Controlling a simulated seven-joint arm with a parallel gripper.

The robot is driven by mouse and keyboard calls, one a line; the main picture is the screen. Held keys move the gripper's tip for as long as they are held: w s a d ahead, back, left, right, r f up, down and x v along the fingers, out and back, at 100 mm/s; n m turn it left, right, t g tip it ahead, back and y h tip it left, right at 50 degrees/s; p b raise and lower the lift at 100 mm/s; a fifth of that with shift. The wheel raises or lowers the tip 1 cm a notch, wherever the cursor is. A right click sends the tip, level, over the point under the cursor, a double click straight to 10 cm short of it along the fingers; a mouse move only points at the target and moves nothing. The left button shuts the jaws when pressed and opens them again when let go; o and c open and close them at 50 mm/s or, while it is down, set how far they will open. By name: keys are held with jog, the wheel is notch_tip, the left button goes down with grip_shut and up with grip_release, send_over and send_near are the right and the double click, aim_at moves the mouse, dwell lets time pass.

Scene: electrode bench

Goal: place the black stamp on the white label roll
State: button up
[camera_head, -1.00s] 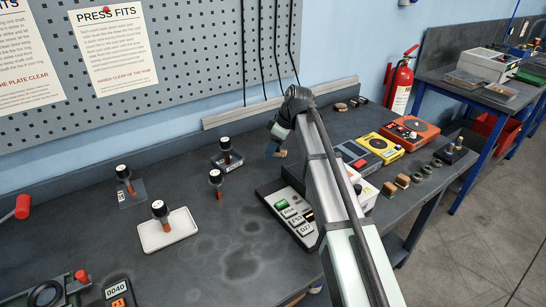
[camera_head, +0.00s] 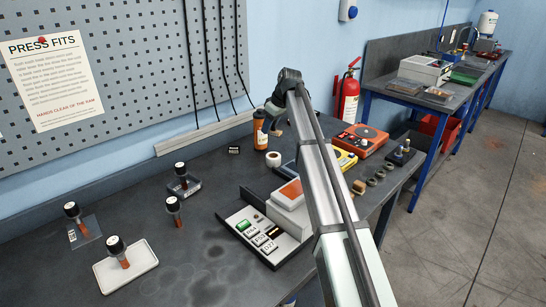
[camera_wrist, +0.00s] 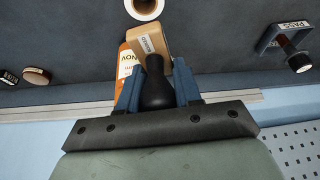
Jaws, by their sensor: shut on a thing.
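My gripper (camera_wrist: 157,85) is shut on the black handle of a stamp (camera_wrist: 157,92), with one blue finger on each side. The stamp has a wooden block (camera_wrist: 148,42) with a small white label. In the head view my gripper (camera_head: 276,115) is above the back of the bench, and the stamp is hard to make out there. The white label roll (camera_head: 273,158) sits on the bench below it, partly cut off at the top of the wrist view (camera_wrist: 144,18). The stamp looks apart from the roll.
An orange bottle (camera_head: 260,132) stands close beside the roll and just behind the stamp block in the wrist view (camera_wrist: 126,64). A small black block (camera_head: 234,150) is to its left. A control panel (camera_head: 253,240) and a yellow device (camera_head: 345,160) are nearby. Electrodes stand at left.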

aim_at(277, 131)
jog(key=m, duration=0.1)
jog(key=w+m, duration=0.1)
jog(key=shift+w+d+r+m+t+h, duration=0.1)
jog(key=shift+r+m+t+h, duration=0.05)
jog(key=shift+m+t+h, duration=0.2)
jog(key=shift+m, duration=0.25)
notch_tip(277, 131, down, 10)
dwell(0.4)
jog(key=o, duration=1)
jog(key=v, duration=1.2)
